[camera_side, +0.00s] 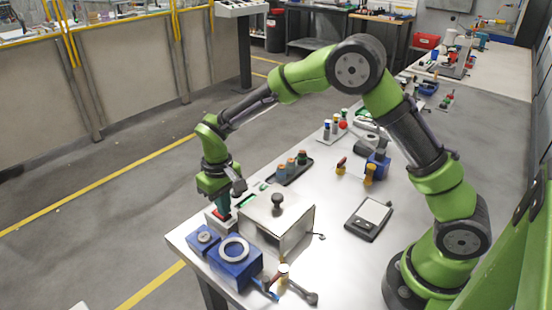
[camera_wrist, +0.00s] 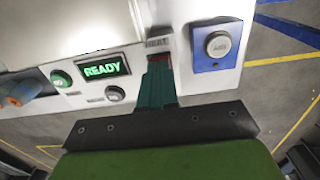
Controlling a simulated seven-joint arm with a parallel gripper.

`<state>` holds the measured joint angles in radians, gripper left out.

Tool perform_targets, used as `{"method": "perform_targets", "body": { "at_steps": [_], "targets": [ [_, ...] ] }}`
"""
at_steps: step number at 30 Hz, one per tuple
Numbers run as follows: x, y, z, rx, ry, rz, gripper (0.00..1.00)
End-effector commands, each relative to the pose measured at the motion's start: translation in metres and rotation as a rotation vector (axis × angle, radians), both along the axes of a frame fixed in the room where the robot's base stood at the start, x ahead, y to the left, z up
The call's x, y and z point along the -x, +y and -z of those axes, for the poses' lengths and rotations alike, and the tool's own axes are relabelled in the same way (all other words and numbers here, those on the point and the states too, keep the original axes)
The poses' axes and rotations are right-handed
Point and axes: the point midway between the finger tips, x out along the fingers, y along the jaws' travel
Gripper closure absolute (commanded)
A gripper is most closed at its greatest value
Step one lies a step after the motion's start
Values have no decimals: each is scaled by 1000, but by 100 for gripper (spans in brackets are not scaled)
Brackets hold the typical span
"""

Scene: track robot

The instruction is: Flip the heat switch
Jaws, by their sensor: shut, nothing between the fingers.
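The heat switch (camera_wrist: 168,66) sits under a "HEAT" label on a light control panel. Only a reddish edge of it shows in the wrist view; the fingers hide the rest. In the side view a red patch (camera_side: 217,215) shows beside the fingertips at the front left of the table. My gripper (camera_side: 223,213) points down there with its teal fingers together. In the wrist view the gripper (camera_wrist: 158,70) is shut and empty, its tips over the switch slot. I cannot tell whether they touch the switch, or which way it is set.
A green "READY" display (camera_wrist: 102,68) and round buttons sit left of the switch; a blue button box (camera_wrist: 217,62) sits right. In the side view, a metal box (camera_side: 290,238) with a black knob stands close to my gripper. Blue blocks (camera_side: 234,267) stand in front; a scale (camera_side: 369,218) lies right.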

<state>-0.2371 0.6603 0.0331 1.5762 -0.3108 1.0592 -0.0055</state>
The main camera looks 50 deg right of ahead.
Motion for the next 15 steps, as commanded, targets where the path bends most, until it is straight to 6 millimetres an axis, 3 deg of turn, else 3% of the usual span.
{"method": "perform_targets", "body": {
  "at_steps": [15],
  "targets": [
    [0,0,5,0,0,0,100]
  ]
}}
